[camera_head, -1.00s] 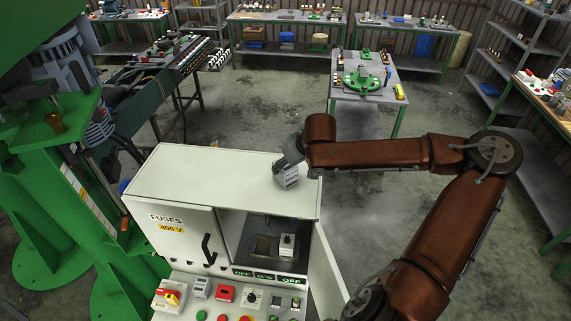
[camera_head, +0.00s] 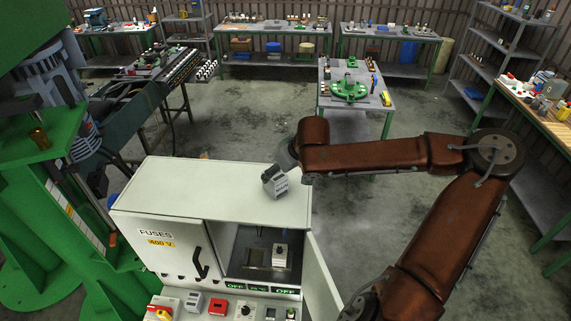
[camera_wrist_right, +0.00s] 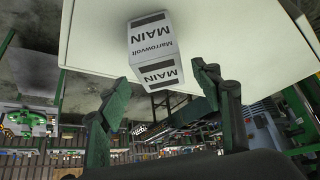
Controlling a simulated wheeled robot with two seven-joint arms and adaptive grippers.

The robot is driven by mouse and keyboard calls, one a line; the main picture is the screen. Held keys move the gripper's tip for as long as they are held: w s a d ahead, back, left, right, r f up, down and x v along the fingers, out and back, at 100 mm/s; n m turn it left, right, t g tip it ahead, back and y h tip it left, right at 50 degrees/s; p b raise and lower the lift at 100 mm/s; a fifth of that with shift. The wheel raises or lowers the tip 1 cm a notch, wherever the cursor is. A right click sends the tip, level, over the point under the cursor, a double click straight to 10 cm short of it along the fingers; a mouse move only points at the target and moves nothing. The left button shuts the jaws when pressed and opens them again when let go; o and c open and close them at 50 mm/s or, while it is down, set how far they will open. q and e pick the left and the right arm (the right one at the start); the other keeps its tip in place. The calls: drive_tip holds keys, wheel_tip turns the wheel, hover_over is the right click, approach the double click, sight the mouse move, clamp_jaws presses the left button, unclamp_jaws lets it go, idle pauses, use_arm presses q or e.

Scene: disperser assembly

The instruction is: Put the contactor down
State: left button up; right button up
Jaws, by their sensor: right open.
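The contactor (camera_wrist_right: 158,48), a light grey box with dark bands and the words "MAIN" and "Marrowvolt", is at the white cabinet's top (camera_wrist_right: 220,40) in the right wrist view. In the head view the contactor (camera_head: 275,183) shows near the right end of the cabinet top (camera_head: 205,190), looking slightly tilted. My right gripper (camera_wrist_right: 147,92) is open, its two dark fingers spread, with the contactor beyond the fingertips and apart from them. In the head view the fingers are mostly hidden beside the contactor. My left gripper is not in view.
Below the top, the cabinet's open compartment holds a small light block (camera_head: 280,252). Its open door (camera_head: 322,278) stands at the right. A control panel with buttons and switches (camera_head: 218,306) runs along the front. A green machine (camera_head: 30,185) stands left. The cabinet top's left part is clear.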

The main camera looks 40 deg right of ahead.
drive_tip(key=v, duration=0.9)
